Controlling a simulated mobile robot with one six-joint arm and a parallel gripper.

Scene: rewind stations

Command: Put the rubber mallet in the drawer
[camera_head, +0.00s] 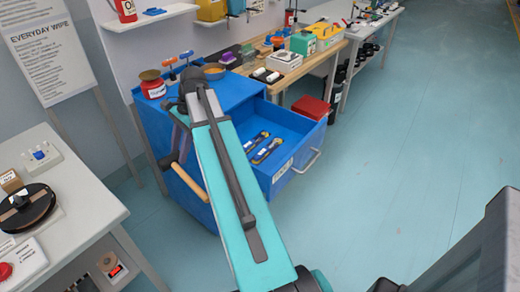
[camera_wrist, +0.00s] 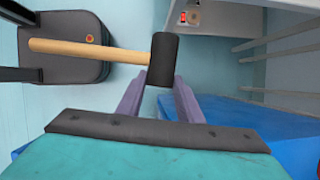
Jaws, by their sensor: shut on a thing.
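The rubber mallet has a black head and a pale wooden handle. In the wrist view the mallet (camera_wrist: 162,58) has its head between the two purple fingers of my gripper (camera_wrist: 159,82), which is shut on it; the handle points left. In the head view the mallet's handle (camera_head: 188,182) hangs out in front of the blue cabinet's left side, and my gripper (camera_head: 178,140) is partly hidden behind my arm. The blue drawer (camera_head: 306,158) is pulled out to the right of my arm. Two yellow-and-blue tools (camera_head: 264,147) lie in it.
A wooden bench (camera_head: 300,68) with several items stands behind. A white table (camera_head: 75,190) is at left. Floor at right is clear.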

